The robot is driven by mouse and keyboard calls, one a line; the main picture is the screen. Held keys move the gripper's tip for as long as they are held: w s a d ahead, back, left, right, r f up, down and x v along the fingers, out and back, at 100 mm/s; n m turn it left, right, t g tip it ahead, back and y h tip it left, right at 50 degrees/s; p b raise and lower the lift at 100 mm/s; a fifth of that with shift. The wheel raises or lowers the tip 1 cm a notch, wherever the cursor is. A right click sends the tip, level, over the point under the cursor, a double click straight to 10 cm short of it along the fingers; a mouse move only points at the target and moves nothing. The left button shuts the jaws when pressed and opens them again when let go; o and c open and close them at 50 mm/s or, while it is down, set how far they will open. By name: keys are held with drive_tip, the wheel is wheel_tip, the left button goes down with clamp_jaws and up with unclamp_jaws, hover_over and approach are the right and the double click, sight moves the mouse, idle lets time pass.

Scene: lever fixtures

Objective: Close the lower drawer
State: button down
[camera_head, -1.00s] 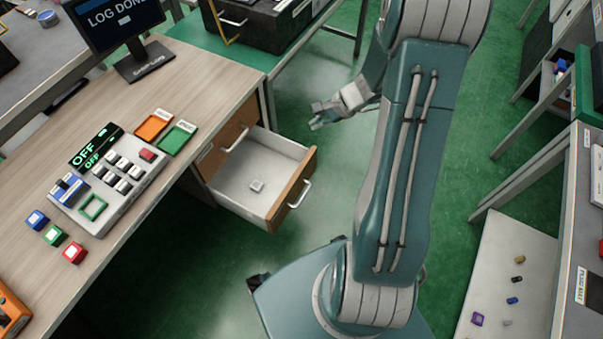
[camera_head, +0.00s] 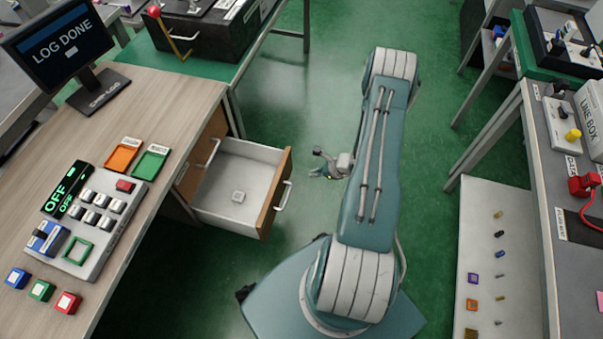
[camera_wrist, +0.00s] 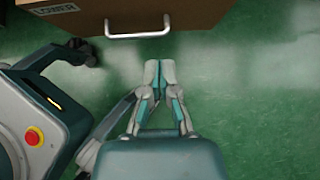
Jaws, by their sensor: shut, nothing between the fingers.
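The lower drawer (camera_head: 274,192) is pulled out from under the wooden desk, with a brown front, a light handle (camera_head: 283,196) and a small pale block (camera_head: 239,197) on its white floor. In the wrist view, the drawer front (camera_wrist: 210,12) carries a "LOWER" label, and its handle (camera_wrist: 138,28) is ahead of my fingertips. My gripper (camera_head: 325,165) is to the right of the drawer front in the head view, apart from it. In the wrist view, my gripper (camera_wrist: 160,72) has its fingers together and empty, over green floor.
Another drawer front (camera_head: 205,150) is at the desk, behind the open drawer. The desk top (camera_head: 160,95) holds a button panel (camera_head: 95,220), coloured trays and a monitor (camera_head: 62,45). A white board (camera_head: 485,230) with small parts and a grey bench (camera_head: 545,150) stand right.

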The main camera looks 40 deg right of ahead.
sight(281, 177)
drive_tip(key=x, duration=0.3)
drive_tip(key=w+r+x, duration=0.1)
drive_tip(key=x, duration=0.3)
drive_tip(key=a+x, duration=0.1)
drive_tip(key=x, duration=0.3)
drive_tip(key=shift+w+r, duration=0.1)
drive_tip(key=shift+r, duration=0.3)
drive_tip(key=shift+w+a, duration=0.2)
drive_tip(key=shift+w, duration=0.1)
drive_tip(key=w+a, duration=1.3)
drive_tip(key=w, duration=0.4)
drive_tip(key=shift+w+a, duration=0.3)
drive_tip(key=shift+a, duration=0.1)
